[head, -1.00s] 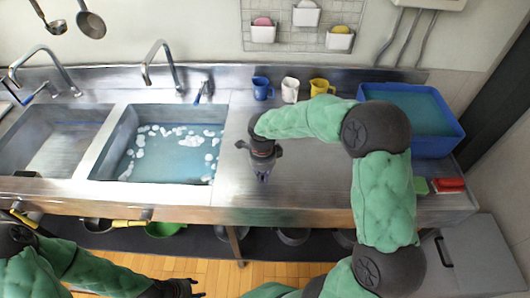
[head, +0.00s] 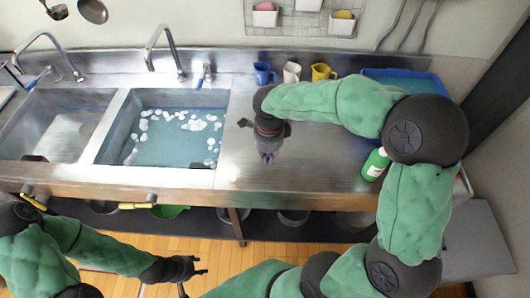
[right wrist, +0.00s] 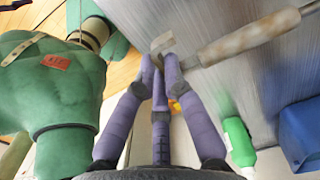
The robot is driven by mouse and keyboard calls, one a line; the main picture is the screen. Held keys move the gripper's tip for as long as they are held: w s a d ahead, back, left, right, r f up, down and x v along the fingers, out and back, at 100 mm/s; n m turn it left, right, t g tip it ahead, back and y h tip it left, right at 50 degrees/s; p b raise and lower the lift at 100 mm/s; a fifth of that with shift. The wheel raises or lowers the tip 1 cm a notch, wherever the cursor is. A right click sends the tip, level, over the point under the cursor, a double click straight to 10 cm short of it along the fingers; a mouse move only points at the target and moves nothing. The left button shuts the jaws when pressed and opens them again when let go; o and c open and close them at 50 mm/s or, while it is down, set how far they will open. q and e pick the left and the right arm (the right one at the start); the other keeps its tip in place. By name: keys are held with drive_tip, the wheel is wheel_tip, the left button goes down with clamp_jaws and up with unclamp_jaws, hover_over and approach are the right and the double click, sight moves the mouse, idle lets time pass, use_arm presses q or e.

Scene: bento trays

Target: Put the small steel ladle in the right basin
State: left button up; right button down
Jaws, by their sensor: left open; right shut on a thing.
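The right basin (head: 219,170) holds bluish water with white foam. My right gripper (head: 268,155) is over the counter to the right of this basin. In the right wrist view its purple fingers (right wrist: 162,60) are shut at their tips on a pale, narrow piece. A long, thick handle (right wrist: 245,37) runs from there to the upper right; it looks like the small steel ladle's, but I cannot make out the bowl. The head view hides the held thing behind the gripper. My left gripper (head: 200,270) is open and empty, low in front of the counter.
A green bottle (head: 375,165) stands on the counter near my right arm. Blue, white and yellow mugs (head: 292,72) stand at the back, beside a blue tub (head: 440,85). Taps (head: 163,50) rise behind the basins. Two ladles (head: 92,10) hang at upper left.

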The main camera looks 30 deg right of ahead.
drive_tip(key=s+a+r+p, duration=0.1)
drive_tip(key=s+r, duration=0.3)
drive_tip(key=s, duration=0.4)
drive_tip(key=shift+s+a+p, duration=0.3)
drive_tip(key=shift+a, duration=0.3)
drive_tip(key=shift+f, duration=0.1)
drive_tip(key=shift+w, duration=0.1)
